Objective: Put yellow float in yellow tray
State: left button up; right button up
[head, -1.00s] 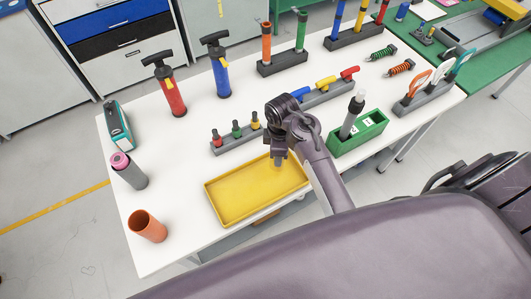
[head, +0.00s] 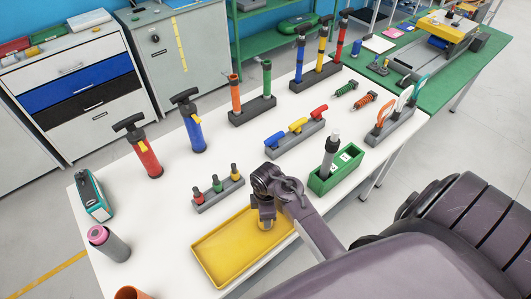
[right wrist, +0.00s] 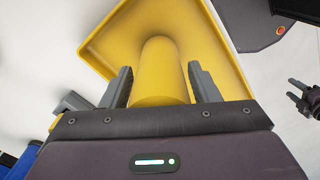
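The yellow tray (head: 215,262) lies flat on the white table near its front edge. My right gripper (head: 266,218) is over the tray's right end, pointing down. The yellow float (head: 264,226) shows just below it in the head view. In the right wrist view, the yellow float (right wrist: 158,72) is a plain cylinder between the two fingers (right wrist: 160,85), which lie close along its sides. The tray (right wrist: 112,30) shows behind it. Whether the float's lower end touches the tray floor is hard to tell. My left gripper (right wrist: 292,90) shows small at the right wrist view's edge, its fingers apart.
A small rack of red and green pieces (head: 218,192) stands just behind the tray. A green box (head: 335,172) with an upright pump is to the right. Red (head: 147,155) and blue (head: 194,130) pumps stand behind left. An orange cup (head: 130,293) is at the front left.

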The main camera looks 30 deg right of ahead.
jog(key=shift+o, duration=0.9)
jog(key=shift+w+a, duration=0.15)
jog(key=shift+w, duration=0.05)
notch_tip(320, 180, up, 11)
jog(key=b, duration=0.2)
jog(key=shift+f+b, duration=0.1)
jog(key=shift+b, duration=0.2)
jog(key=shift+r, duration=0.75)
jog(key=shift+s+f, duration=0.1)
jog(key=shift+s, duration=0.05)
